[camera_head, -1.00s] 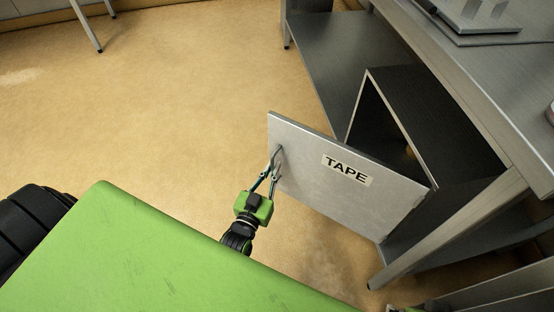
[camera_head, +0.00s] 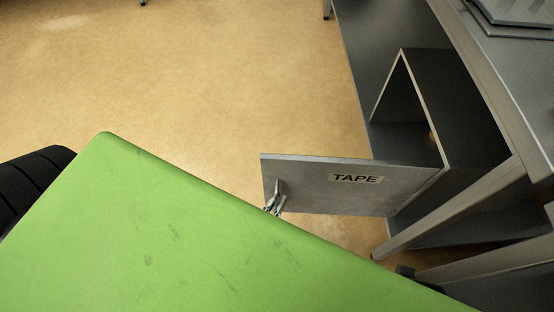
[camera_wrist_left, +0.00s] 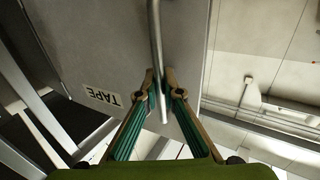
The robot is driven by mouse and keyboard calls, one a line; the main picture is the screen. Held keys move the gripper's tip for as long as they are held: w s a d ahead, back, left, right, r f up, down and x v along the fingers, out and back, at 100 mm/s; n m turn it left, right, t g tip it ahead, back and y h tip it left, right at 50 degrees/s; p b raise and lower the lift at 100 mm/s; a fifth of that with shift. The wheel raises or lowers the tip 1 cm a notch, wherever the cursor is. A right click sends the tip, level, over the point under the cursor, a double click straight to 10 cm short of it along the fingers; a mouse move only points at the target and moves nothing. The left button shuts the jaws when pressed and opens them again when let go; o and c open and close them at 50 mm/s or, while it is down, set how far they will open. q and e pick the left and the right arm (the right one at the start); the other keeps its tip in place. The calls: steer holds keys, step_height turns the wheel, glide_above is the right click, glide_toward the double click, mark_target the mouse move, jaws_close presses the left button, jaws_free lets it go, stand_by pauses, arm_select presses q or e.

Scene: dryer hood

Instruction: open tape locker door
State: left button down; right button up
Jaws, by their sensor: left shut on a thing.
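The tape locker door (camera_head: 322,188) is a grey metal panel with a "TAPE" label (camera_head: 356,178). It stands swung wide open from the locker (camera_head: 450,110) under the metal table. Its bar handle (camera_head: 278,192) is near the free edge. In the left wrist view, the fingers (camera_wrist_left: 159,88) are shut on the handle (camera_wrist_left: 156,45), with the door panel (camera_wrist_left: 110,45) behind. My right gripper is not in view.
The metal table (camera_head: 490,75) stands over the locker, and its leg (camera_head: 440,215) slants close to the door's hinge side. A lower shelf (camera_head: 365,60) lies beside the locker. The tan floor (camera_head: 200,80) left of the door is clear.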

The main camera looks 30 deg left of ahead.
arm_select(q)
steer(key=shift+s+d, duration=0.15)
steer(key=shift+s, duration=0.5)
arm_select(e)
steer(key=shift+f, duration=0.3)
arm_select(q)
steer(key=c, duration=2.2)
jaws_free()
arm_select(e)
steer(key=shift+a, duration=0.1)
arm_select(q)
steer(key=s, duration=1.2)
steer(key=shift+a, duration=0.3)
